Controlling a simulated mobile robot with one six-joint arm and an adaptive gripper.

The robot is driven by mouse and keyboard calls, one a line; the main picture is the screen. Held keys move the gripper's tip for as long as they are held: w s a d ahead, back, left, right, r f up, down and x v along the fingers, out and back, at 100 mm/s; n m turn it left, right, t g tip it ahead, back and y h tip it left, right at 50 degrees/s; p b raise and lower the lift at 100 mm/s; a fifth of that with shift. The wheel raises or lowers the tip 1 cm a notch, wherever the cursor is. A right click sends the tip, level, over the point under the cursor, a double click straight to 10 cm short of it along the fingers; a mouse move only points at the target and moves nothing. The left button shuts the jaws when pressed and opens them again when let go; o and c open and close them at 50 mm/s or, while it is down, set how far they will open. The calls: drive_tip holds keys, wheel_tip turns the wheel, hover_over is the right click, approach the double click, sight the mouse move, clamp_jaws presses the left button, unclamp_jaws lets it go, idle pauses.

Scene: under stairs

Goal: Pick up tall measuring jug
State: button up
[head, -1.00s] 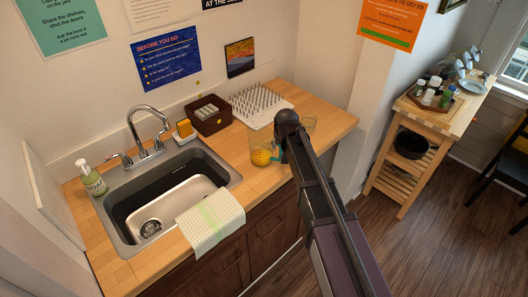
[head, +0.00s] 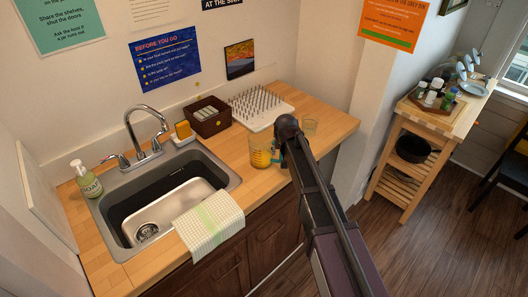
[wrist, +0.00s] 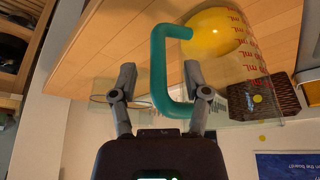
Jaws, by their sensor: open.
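The tall measuring jug (head: 260,155) stands on the wooden counter right of the sink, clear with yellow in its lower part. In the wrist view the jug (wrist: 248,62) has red markings and a teal handle (wrist: 158,70). My gripper (wrist: 160,76) is open, with one finger on each side of the handle. The handle lies between the fingers; I cannot tell whether either touches it. In the head view my arm covers the gripper and part of the jug's right side.
A clear glass (head: 310,127) stands right of my arm near the jug. Behind are a white spiked drying rack (head: 262,108) and a dark brown basket (head: 210,118). The sink (head: 165,195) and a checked towel (head: 209,222) lie left. The counter's right end is bare.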

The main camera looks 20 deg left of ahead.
clamp_jaws()
drive_tip(key=shift+r+p, duration=0.4)
idle(0.5)
drive_tip(key=shift+r+p, duration=1.4)
drive_tip(key=s+d+r+p, duration=0.1)
drive_tip(key=s+d, duration=0.9)
drive_tip(key=d, duration=0.1)
drive_tip(key=shift+s+d+r, duration=0.2)
drive_tip(key=shift+s, duration=0.2)
drive_tip(key=shift+s+d, duration=0.1)
idle(0.4)
